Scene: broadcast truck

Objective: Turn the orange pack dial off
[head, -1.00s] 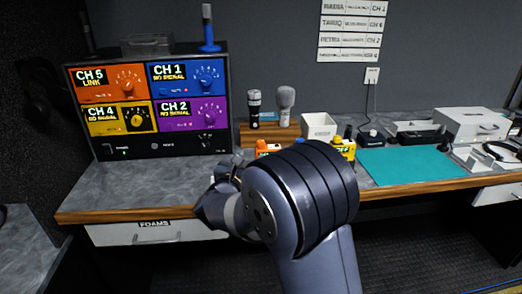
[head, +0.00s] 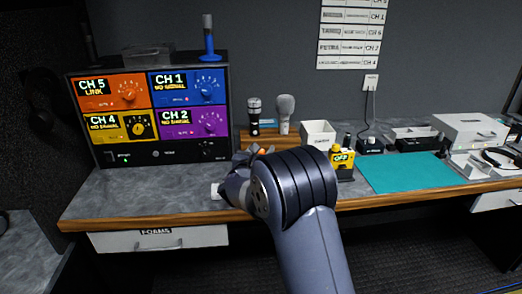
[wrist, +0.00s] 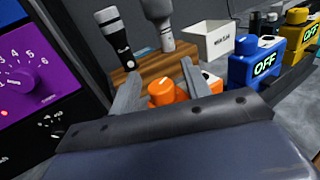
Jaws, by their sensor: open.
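The orange pack (wrist: 176,97) stands on the counter in the wrist view, with its round orange dial (wrist: 161,88) on top bearing a pale pointer mark. My gripper (wrist: 160,68) is open, its fingers on either side of the dial in the picture. I cannot tell whether they touch it. The right finger covers part of the pack, and its display cannot be read. In the head view my arm hides most of the orange pack; only a bit of orange shows. The orange CH 5 panel (head: 113,92) on the rack reads LINK.
A blue pack (wrist: 253,65) and a yellow pack (wrist: 299,34) stand to the right, both reading OFF. Two microphones (wrist: 119,37) (wrist: 159,12) stand on a wooden block behind. A white box (wrist: 208,41) is near them. The rack is close on the left.

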